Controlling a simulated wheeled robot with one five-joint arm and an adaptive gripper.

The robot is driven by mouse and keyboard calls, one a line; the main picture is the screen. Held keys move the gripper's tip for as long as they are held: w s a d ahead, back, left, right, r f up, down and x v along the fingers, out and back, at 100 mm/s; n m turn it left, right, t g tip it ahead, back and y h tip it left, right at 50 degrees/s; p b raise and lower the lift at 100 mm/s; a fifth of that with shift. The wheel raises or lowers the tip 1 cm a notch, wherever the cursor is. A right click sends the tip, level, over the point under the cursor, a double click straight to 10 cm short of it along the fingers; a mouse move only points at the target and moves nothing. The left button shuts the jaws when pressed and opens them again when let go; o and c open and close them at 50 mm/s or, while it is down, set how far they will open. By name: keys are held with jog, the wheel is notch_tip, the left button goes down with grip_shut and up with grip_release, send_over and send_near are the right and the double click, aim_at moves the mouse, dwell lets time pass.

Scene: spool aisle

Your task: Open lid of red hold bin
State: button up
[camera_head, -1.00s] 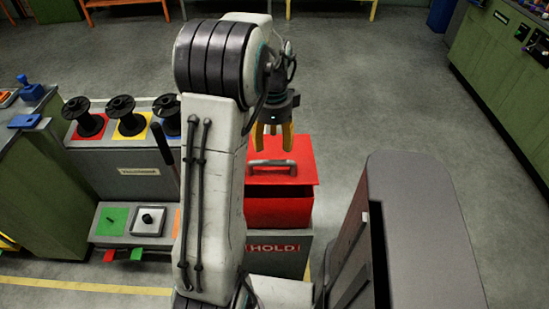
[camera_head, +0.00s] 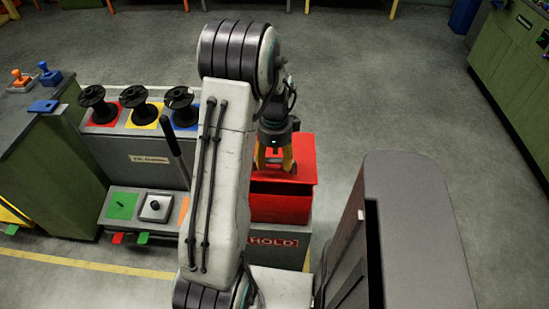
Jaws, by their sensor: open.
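The red hold bin (camera_head: 280,208) stands right of my arm, on a grey base with a HOLD label (camera_head: 274,242). Its red lid (camera_head: 306,160) lies over the top, with a dark band between the lid's front edge and the bin's front wall. My gripper (camera_head: 274,167) points down over the lid, with its yellow fingers apart and no object seen held. My arm hides the bin's left side.
Left of my arm is a grey stand (camera_head: 140,165) with several black spools on coloured squares and a dark upright lever (camera_head: 171,137). A green cabinet (camera_head: 60,180) is at the far left. Grey floor (camera_head: 390,90) behind the bin is clear. Green cabinets line the right.

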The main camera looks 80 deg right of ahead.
jog(key=shift+f, duration=0.2)
grip_shut()
dwell(0.6)
